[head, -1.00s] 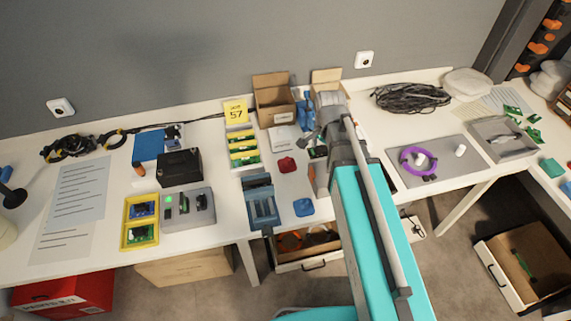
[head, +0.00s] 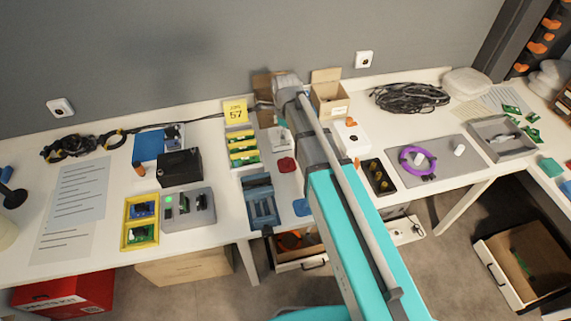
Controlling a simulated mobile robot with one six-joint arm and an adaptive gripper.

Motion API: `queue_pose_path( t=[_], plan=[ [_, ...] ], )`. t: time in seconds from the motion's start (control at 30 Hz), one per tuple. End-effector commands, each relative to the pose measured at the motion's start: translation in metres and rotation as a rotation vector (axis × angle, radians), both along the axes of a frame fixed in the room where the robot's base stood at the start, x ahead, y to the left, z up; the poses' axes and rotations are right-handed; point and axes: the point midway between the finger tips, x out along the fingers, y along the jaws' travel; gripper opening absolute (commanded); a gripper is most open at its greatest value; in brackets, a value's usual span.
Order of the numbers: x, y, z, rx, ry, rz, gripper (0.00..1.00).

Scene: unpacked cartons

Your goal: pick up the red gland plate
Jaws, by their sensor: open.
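The red gland plate (head: 286,165) is a small red piece lying on a pale surface near the middle of the white table. It is in full view just left of my arm. My gripper (head: 281,131) shows small and partly hidden beside my grey wrist, a little beyond the red plate in the picture. It is open and apart from the plate, with nothing seen in it.
A blue piece (head: 301,207) lies nearer the front edge, partly covered by my arm. A blue-grey holder (head: 262,200) and a rack with yellow-edged boards (head: 243,148) stand to the left. An open carton (head: 330,95) and a dark tray (head: 379,177) are to the right.

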Motion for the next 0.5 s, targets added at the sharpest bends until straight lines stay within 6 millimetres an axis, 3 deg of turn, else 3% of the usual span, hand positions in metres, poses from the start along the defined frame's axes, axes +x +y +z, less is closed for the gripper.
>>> queue_pose_path(
  t=[0.5],
  plan=[
    [-0.0004,0.0003,-0.008,0.0,0.0,0.002,0.88]
  ],
)
